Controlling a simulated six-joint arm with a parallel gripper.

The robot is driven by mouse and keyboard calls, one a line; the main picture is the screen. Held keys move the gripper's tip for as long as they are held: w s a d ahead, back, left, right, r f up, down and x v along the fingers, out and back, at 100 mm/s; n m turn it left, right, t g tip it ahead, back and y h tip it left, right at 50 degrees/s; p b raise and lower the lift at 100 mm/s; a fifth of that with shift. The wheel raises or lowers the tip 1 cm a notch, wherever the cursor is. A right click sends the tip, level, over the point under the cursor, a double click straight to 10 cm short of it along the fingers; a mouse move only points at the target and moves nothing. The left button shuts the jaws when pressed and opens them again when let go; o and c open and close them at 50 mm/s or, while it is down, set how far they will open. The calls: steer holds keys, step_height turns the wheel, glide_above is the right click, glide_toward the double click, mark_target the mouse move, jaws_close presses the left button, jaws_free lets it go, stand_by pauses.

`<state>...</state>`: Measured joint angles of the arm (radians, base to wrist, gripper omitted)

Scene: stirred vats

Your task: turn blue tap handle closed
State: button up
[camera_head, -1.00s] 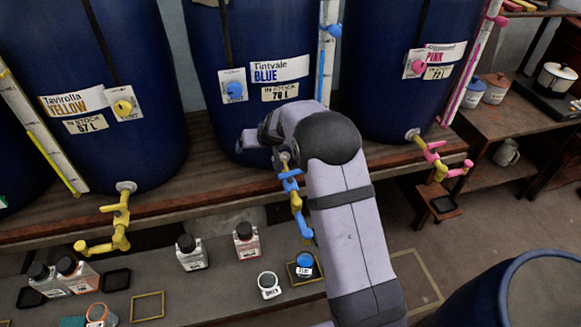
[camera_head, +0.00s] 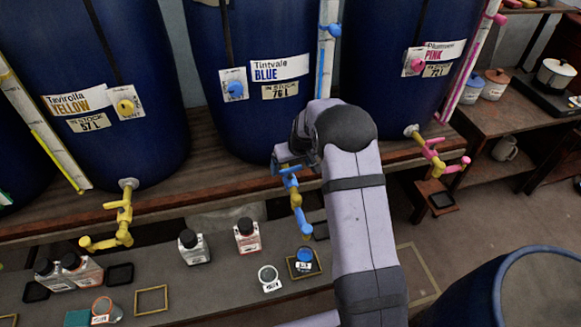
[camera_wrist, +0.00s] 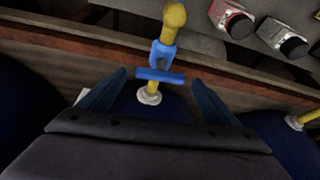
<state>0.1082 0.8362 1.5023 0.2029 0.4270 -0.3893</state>
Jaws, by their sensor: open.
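The blue tap (camera_head: 292,186) hangs from the front of the vat labelled Tintvale BLUE (camera_head: 262,115). In the wrist view its blue handle (camera_wrist: 160,75) is a crossbar lying across the picture, above the pale fitting at the vat wall. The yellow spout end (camera_wrist: 174,16) points away at the top. My gripper (camera_wrist: 160,80) is open, with one finger on each side of the handle and a visible gap to both its ends. In the head view my arm hides part of the vat's lower right, and my fingers are hard to make out.
Yellow (camera_head: 123,215) and pink (camera_head: 438,155) taps stand to either side. On the lower shelf are bottles (camera_head: 247,236), a round jar (camera_head: 269,278) and a blue-topped container on a framed pad (camera_head: 304,262). A blue barrel (camera_head: 535,290) stands at lower right.

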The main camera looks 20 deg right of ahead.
mark_target(290, 173)
steer(key=shift+x, duration=1.45)
steer(key=c, duration=1.1)
steer(key=shift+o, duration=0.2)
steer(key=shift+p, duration=0.4)
